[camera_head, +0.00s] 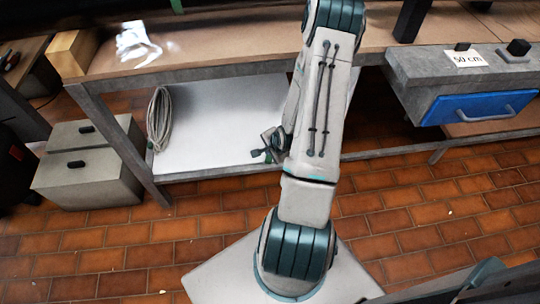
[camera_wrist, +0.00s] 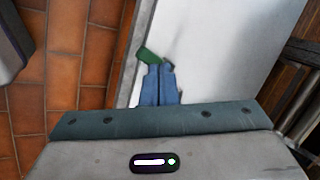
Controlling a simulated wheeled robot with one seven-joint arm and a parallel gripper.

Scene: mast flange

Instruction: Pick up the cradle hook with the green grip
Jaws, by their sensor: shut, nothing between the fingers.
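In the wrist view, a green piece (camera_wrist: 148,57), which looks like the green grip of the cradle hook, lies on the pale shelf just beyond my fingertips. The rest of it is hidden behind the fingers or too small to make out. My gripper (camera_wrist: 161,68) has its blue fingers together and empty, pointing at the shelf close to the green piece. I cannot tell whether they touch. In the head view, a small dark grey shape (camera_head: 268,150) shows over the shelf beside my arm. I cannot tell what it is.
The white lower shelf (camera_head: 215,115) sits under a brown worktop (camera_head: 235,38) with grey legs. A coiled cable (camera_head: 158,122) hangs or lies at the shelf's left end. Grey boxes (camera_head: 85,180) stand at left. A blue drawer (camera_head: 480,105) is at right. The brick floor in front is mostly clear.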

